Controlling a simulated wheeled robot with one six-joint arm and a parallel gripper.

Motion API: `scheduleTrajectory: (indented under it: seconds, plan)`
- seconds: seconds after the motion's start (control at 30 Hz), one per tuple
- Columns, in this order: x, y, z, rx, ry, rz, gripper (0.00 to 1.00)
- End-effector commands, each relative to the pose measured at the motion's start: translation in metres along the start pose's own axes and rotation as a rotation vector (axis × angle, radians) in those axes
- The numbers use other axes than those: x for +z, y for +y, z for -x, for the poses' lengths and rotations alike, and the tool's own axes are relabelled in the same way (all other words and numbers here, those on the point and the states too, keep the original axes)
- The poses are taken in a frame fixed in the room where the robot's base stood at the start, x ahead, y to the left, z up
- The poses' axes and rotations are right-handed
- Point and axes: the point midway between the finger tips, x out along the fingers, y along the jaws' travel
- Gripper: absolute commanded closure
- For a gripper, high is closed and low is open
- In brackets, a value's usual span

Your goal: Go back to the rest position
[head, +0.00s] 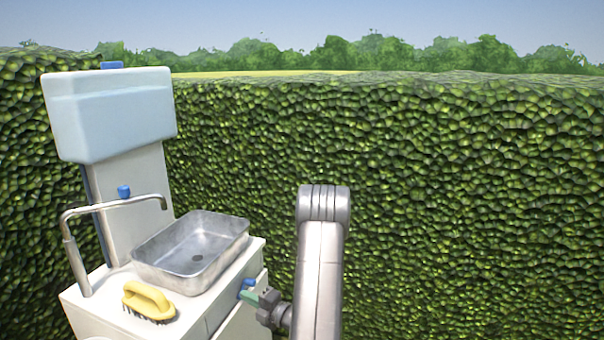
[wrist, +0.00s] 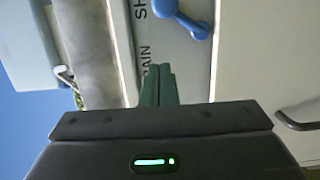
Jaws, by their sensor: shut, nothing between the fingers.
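My gripper (head: 252,296) is low in the head view, beside the right side of the white sink cabinet (head: 225,305). Its green fingers are together and empty. In the wrist view the shut fingers (wrist: 158,84) point at a pale label strip with partly hidden lettering, "SH" and "AIN". A blue valve handle (wrist: 182,18) is just beyond the fingertips and to their right, apart from them. It also shows in the head view as a small blue knob (head: 247,285) close to my gripper.
A steel basin (head: 190,262), a yellow-handled brush (head: 148,300) and a curved tap (head: 75,255) are on the cabinet top. A pale blue tank (head: 110,115) stands above. A dark cabinet handle (wrist: 298,123) is at right. A tall hedge (head: 460,200) fills the back.

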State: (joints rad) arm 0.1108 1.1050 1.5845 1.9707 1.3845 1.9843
Motion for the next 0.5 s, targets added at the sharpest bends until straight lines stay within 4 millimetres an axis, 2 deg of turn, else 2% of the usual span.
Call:
scheduleTrajectory:
  seconds: [0.03, 0.5]
  plan:
    - [-0.002, -0.007, 0.0, 0.005, 0.0, 0.025, 1.0]
    - [-0.011, -0.017, 0.002, 0.051, 0.0, 0.247, 1.0]
